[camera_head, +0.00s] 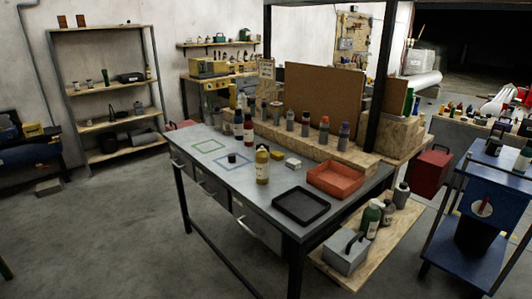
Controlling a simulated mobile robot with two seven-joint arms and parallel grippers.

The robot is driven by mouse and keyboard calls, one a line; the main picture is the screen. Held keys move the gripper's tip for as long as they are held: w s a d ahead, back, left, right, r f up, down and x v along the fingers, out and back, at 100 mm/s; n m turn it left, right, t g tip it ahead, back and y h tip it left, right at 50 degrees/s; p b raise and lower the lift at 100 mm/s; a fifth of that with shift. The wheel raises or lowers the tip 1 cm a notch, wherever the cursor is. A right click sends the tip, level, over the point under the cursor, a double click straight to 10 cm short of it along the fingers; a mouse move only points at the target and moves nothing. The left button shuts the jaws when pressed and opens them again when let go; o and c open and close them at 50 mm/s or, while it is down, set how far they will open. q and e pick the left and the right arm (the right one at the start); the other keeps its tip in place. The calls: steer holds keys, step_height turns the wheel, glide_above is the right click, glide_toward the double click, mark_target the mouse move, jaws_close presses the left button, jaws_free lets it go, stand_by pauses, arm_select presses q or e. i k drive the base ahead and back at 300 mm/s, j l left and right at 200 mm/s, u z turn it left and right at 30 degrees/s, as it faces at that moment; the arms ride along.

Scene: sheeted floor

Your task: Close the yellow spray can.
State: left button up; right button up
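The yellow spray can (262,167) stands upright on the grey metal workbench (296,216), near its front edge. Its top is too small to make out clearly. A small black piece, perhaps a cap (232,158), sits on the bench to the left of the can, within the blue square outline (234,165). The two are apart. Neither of my grippers shows in the head view.
A black tray (301,219) and an orange-red bin (336,190) are right of the can. Small blocks (293,164) lie behind it. Dark bottles (248,131) and a wooden ledge with several cans (325,130) line the back. The green square outline (205,147) is empty.

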mark_target(262, 155)
steer(key=i+j+z, duration=0.5)
steer(key=i+j, duration=0.15)
steer(key=j, duration=0.15)
steer(key=i+j, duration=0.25)
steer(key=j, duration=0.15)
steer(key=i+j, duration=0.3)
steer(key=j, duration=0.15)
steer(key=i+j+z, duration=0.1)
steer(key=i+j, duration=0.15)
steer(key=j, duration=0.15)
steer(key=i+j, duration=0.25)
steer(key=j, duration=0.2)
